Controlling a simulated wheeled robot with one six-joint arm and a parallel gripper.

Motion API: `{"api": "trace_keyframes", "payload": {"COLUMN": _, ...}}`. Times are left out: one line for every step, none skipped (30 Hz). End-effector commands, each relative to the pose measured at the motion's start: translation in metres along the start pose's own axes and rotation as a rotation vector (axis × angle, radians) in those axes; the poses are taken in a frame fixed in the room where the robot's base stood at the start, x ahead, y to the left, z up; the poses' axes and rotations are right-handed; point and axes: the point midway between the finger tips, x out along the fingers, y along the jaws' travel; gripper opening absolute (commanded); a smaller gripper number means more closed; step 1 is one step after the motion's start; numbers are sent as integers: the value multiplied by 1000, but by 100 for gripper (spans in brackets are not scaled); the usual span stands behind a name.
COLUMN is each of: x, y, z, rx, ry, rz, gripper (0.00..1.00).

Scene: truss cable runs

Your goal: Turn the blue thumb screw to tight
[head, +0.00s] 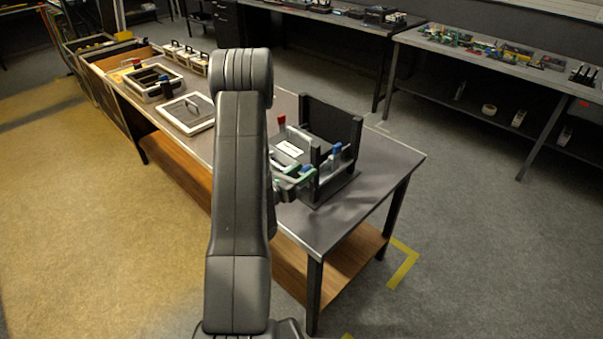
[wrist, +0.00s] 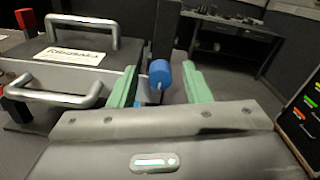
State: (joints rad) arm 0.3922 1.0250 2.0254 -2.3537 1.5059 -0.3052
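The blue thumb screw (wrist: 160,73) is a round blue knob in the wrist view, beside a dark upright post (wrist: 165,35). My gripper (wrist: 159,68) has two green fingers, spread apart, one to each side of the knob. A gap shows between the knob and each finger, so the gripper looks open and empty. In the head view my gripper (head: 293,181) is at the near side of the dark fixture (head: 335,118), partly hidden behind my arm. A blue part (head: 336,148) shows on the fixture there. I cannot tell the screw's tightness.
The fixture has a labelled plate (wrist: 75,54), metal handles (wrist: 60,97) and a red part (wrist: 18,86). It stands near the end of a metal table (head: 375,175). Framed cases (head: 188,112) lie farther along. The table's right end is clear.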

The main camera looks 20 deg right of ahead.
Motion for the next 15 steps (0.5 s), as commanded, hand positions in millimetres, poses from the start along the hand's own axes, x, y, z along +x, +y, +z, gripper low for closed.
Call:
{"api": "trace_keyframes", "payload": {"x": 0, "y": 0, "z": 0, "rx": 0, "ry": 0, "rz": 0, "gripper": 44}}
{"api": "trace_keyframes", "payload": {"x": 0, "y": 0, "z": 0, "rx": 0, "ry": 0, "rz": 0, "gripper": 44}}
{"api": "trace_keyframes", "payload": {"x": 0, "y": 0, "z": 0, "rx": 0, "ry": 0, "rz": 0, "gripper": 44}}
{"api": "trace_keyframes", "payload": {"x": 0, "y": 0, "z": 0, "rx": 0, "ry": 0, "rz": 0, "gripper": 44}}
{"api": "trace_keyframes", "payload": {"x": -1, "y": 0, "z": 0, "rx": 0, "ry": 0, "rz": 0, "gripper": 44}}
{"api": "trace_keyframes", "payload": {"x": -3, "y": 0, "z": 0, "rx": 0, "ry": 0, "rz": 0, "gripper": 44}}
{"api": "trace_keyframes", "payload": {"x": -5, "y": 0, "z": -1, "rx": 0, "ry": 0, "rz": 0, "gripper": 44}}
{"api": "trace_keyframes", "payload": {"x": -7, "y": 1, "z": -1, "rx": 0, "ry": 0, "rz": 1, "gripper": 44}}
{"api": "trace_keyframes", "payload": {"x": -12, "y": 1, "z": -1, "rx": 0, "ry": -1, "rz": 2, "gripper": 44}}
{"api": "trace_keyframes", "payload": {"x": -16, "y": 2, "z": -1, "rx": 0, "ry": -1, "rz": 4, "gripper": 44}}
{"api": "trace_keyframes", "payload": {"x": -21, "y": 2, "z": -2, "rx": -1, "ry": 0, "rz": 3, "gripper": 44}}
{"api": "trace_keyframes", "payload": {"x": -28, "y": 2, "z": -2, "rx": -1, "ry": 0, "rz": 5, "gripper": 44}}
{"api": "trace_keyframes", "payload": {"x": -34, "y": 2, "z": -2, "rx": -1, "ry": 0, "rz": 5, "gripper": 44}}
{"api": "trace_keyframes", "payload": {"x": -40, "y": 2, "z": -2, "rx": 0, "ry": 0, "rz": 5, "gripper": 44}}
{"api": "trace_keyframes", "payload": {"x": -47, "y": 2, "z": -2, "rx": 0, "ry": -1, "rz": 5, "gripper": 44}}
